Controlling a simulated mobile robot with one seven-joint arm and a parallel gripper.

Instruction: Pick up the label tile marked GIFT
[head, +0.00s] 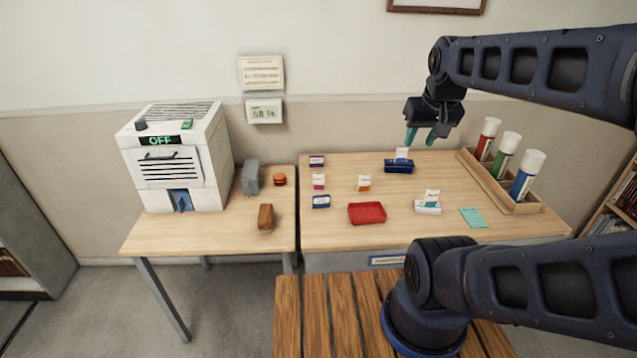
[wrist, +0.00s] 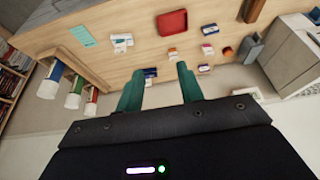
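Several small label tiles stand or lie on the right table, and their lettering is too small to read, so I cannot tell which is marked GIFT. They include a purple one (head: 316,161), a pink-and-white one (head: 318,181), a blue one (head: 321,202) and an orange-and-white one (head: 364,183). A white tile (head: 402,154) stands in a dark blue holder (head: 398,168), and another (head: 432,196) stands at a white holder (head: 427,208). My gripper (head: 420,136) is open and empty above the back of the table, near the blue holder. Its teal fingers (wrist: 160,85) are apart in the wrist view.
A red tray (head: 367,213) lies mid-table, with a teal card (head: 473,217) at right. A wooden rack (head: 526,205) of capped tubes stands at the right edge. The left table holds a white machine reading OFF (head: 205,160), a grey container (head: 250,178) and a brown block (head: 265,217).

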